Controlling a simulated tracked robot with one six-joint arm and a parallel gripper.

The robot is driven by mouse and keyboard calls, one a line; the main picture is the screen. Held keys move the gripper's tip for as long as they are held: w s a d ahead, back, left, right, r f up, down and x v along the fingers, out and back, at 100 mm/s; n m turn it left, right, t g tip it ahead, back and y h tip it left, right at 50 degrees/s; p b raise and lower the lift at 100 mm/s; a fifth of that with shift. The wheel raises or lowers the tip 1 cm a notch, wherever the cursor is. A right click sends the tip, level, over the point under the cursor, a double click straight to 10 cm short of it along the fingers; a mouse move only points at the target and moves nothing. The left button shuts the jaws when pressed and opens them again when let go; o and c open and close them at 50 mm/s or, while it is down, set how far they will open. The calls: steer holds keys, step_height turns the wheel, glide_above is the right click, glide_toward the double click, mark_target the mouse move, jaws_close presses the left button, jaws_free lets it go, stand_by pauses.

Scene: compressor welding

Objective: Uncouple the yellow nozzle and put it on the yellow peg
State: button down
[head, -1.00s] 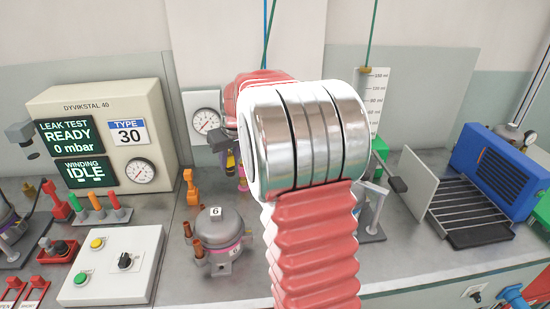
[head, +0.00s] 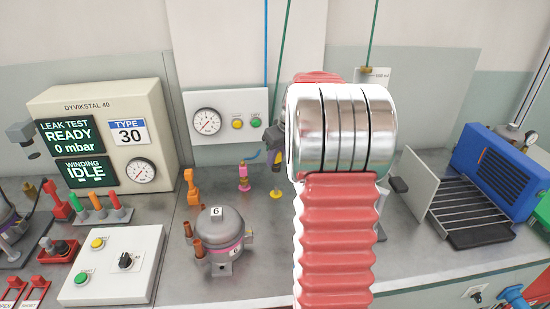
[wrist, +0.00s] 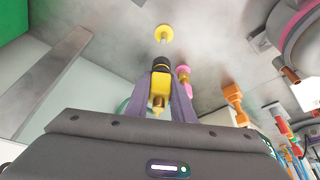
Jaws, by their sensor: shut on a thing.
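The yellow nozzle (wrist: 159,88), with a black end, is held between the purple fingers of my gripper (wrist: 164,80) in the wrist view. In the head view, only a bit of the nozzle (head: 278,158) shows beside my arm, which hides most of the gripper. The yellow peg (wrist: 163,34) stands on the bench with a round yellow base, just beyond the nozzle's black end. It also shows in the head view (head: 276,193), below the nozzle, apparently with a small gap between them.
A pink nozzle (head: 244,178) stands close left of the yellow peg, and an orange one (head: 192,187) stands further left. The grey compressor (head: 219,240) with copper stubs sits in front. A gauge panel (head: 230,117) is behind. Bench between compressor and my arm is clear.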

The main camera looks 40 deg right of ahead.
mark_target(278, 167)
steer(key=shift+f, duration=3)
steer(key=shift+f, duration=1.15)
steer(key=c, duration=1.5)
jaws_free()
steer(key=shift+o, duration=0.2)
steer(key=shift+r, duration=0.1)
steer(key=v, duration=1.3)
steer(key=shift+r, duration=0.25)
steer(key=shift+m, duration=0.3)
